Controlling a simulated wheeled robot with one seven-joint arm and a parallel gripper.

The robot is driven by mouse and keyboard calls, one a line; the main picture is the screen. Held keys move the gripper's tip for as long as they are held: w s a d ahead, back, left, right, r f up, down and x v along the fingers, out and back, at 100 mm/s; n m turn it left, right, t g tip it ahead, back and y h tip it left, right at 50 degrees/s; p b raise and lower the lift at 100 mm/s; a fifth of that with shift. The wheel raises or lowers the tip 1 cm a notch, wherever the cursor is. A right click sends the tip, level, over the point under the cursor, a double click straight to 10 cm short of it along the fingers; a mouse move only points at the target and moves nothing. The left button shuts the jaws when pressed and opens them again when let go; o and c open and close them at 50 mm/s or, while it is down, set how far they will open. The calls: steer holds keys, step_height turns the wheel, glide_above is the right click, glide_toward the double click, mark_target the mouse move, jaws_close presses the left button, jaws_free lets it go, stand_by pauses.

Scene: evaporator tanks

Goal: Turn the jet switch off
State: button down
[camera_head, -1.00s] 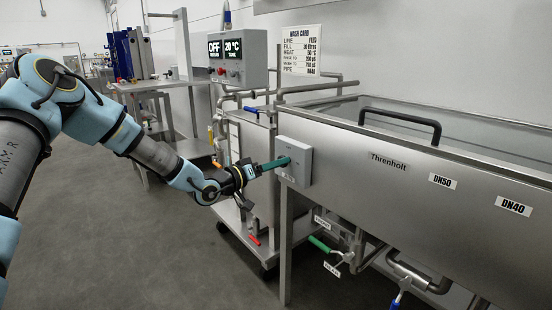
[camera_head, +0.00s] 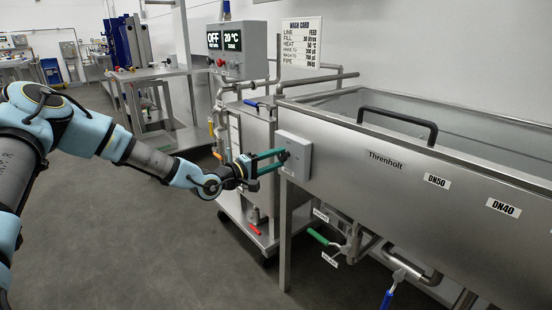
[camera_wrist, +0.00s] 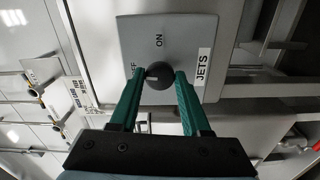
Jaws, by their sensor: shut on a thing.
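The jet switch is a round black knob (camera_wrist: 159,76) on a grey box (camera_wrist: 175,40) labelled JETS. ON is printed on the plate, and the OFF lettering beside the knob is partly covered by a finger. My gripper (camera_wrist: 158,82) has its two green fingers on either side of the knob, shut on it. A small pale mark shows on the knob, but I cannot tell which word it points to. In the head view the grey box (camera_head: 303,165) is on the tank's left end, with my gripper (camera_head: 283,158) reaching it from the left.
The steel tank (camera_head: 390,188) with a black handle (camera_head: 405,117) fills the right side. A control panel (camera_head: 238,58) reading OFF and 20 °C stands behind. A green-handled valve (camera_head: 318,237) is below the tank. The floor (camera_head: 140,240) at left is clear.

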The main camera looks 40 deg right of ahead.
steer(key=shift+n, duration=0.5)
steer(key=shift+f, duration=0.1)
steer(key=shift+c, duration=2)
jaws_free()
steer(key=a, duration=1.1)
steer(key=shift+w+b, duration=0.3)
